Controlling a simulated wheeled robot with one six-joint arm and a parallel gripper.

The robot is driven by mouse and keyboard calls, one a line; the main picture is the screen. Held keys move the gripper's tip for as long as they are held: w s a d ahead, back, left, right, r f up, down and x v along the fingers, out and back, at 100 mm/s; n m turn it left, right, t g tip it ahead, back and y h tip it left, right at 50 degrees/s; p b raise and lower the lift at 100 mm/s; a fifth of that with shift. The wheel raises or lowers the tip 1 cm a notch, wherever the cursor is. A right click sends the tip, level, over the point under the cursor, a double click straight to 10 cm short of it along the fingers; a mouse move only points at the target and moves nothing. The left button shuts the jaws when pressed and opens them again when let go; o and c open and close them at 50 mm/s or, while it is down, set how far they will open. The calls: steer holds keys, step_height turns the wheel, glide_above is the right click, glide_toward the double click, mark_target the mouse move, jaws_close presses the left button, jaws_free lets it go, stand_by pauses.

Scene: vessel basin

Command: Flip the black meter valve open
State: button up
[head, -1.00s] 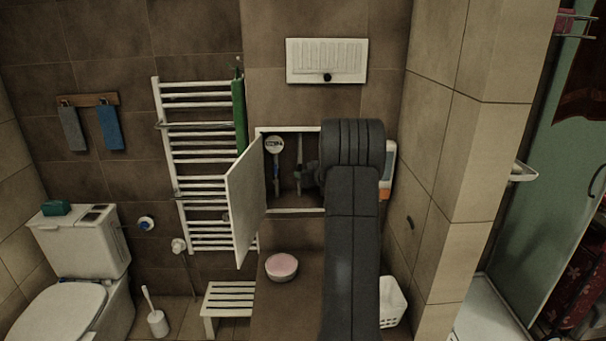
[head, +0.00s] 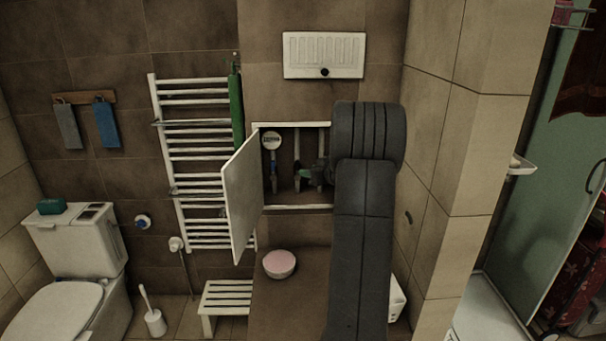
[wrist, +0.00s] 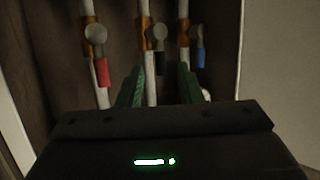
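The black meter valve handle (wrist: 161,63) hangs down beside the middle pipe in the wrist view, below a round grey hub. My gripper (wrist: 160,80) has two green fingers spread wide, one on each side of the middle pipe and the black handle. Nothing is clearly gripped, and I cannot tell whether a finger touches the handle. A red handle (wrist: 102,71) hangs on the left pipe and a blue handle (wrist: 201,57) on the right pipe. In the head view my gripper (head: 307,174) is inside the open wall niche, partly hidden by my arm.
The white cabinet door (head: 242,195) stands open at the niche's left. A round meter (head: 271,141) sits inside. A pink-topped bowl (head: 279,263) is on the ledge below. A towel radiator (head: 200,95) is left; a tiled wall (head: 425,150) is right.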

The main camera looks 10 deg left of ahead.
mark_target(298, 169)
steer(key=v, duration=0.7)
steer(key=shift+s+d+b, duration=0.2)
steer(key=shift+b, duration=0.2)
steer(key=shift+w+a, duration=0.1)
steer(key=p+x, duration=0.2)
steer(key=x, duration=1.1)
steer(key=shift+w+a, duration=0.15)
steer(key=shift+a, duration=0.1)
steer(key=shift+d, duration=0.1)
steer(key=b+v, duration=0.2)
steer(key=v, duration=1.2)
steer(key=w+a+f+m+t+y+b, duration=0.1)
steer(key=w+a+f+m+y+b, duration=0.2)
steer(key=w+a, duration=0.6)
step_height(298, 169, down, 3)
steer(key=shift+r+b, duration=0.25)
steer(key=shift+b, duration=0.6)
